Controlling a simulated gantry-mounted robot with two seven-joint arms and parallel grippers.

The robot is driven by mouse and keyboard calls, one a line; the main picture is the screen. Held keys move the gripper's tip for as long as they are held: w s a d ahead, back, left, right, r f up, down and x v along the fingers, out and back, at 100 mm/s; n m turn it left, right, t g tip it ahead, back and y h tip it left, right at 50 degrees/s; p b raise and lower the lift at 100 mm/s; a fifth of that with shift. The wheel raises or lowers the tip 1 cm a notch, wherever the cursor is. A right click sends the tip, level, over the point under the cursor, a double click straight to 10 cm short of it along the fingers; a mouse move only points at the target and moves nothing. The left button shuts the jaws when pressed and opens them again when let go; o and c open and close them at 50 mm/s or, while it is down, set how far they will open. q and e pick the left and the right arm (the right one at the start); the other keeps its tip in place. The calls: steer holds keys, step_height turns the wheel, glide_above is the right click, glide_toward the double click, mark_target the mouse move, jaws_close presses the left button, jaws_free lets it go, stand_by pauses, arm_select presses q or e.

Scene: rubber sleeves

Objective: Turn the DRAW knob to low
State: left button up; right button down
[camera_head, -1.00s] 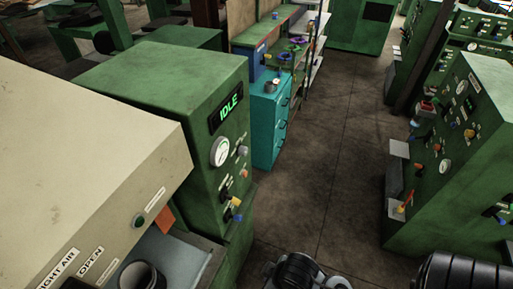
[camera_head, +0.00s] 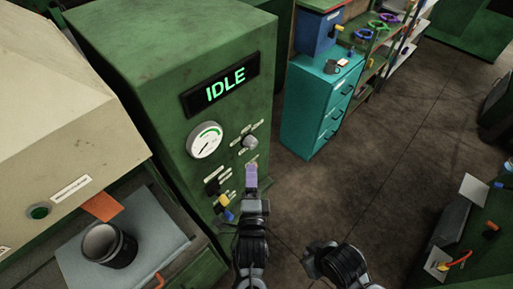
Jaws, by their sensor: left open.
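The green control cabinet (camera_head: 165,75) carries an IDLE display (camera_head: 222,88), a round gauge (camera_head: 204,140) and several knobs. A grey knob (camera_head: 250,142) sits right of the gauge, a black one (camera_head: 212,187) lower left, and a yellow one (camera_head: 224,201) below. I cannot read which label says DRAW. My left gripper (camera_head: 251,171) is open, with a purplish tip at the panel just below the grey knob. It covers the spot where an orange knob showed before; I cannot tell whether it touches it. My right gripper (camera_head: 314,262) is low at centre, its jaws unclear.
A beige machine (camera_head: 60,110) with a tray (camera_head: 150,255) and dark cup (camera_head: 108,245) is at left. A teal drawer cabinet (camera_head: 315,110) stands behind right. Another green panel with a sheet holder is at right. Floor between is clear.

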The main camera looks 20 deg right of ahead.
mark_target(253, 146)
arm_select(q)
steer(key=x, duration=0.6)
steer(key=p+x, duration=0.1)
steer(key=x, duration=0.2)
steer(key=shift+w+d+r, duration=0.1)
steer(key=shift+d+r, duration=0.05)
steer(key=shift+r, duration=0.25)
steer(key=shift+x, duration=0.85)
arm_select(e)
steer(key=shift+d+r, duration=0.4)
steer(key=shift+r, duration=0.15)
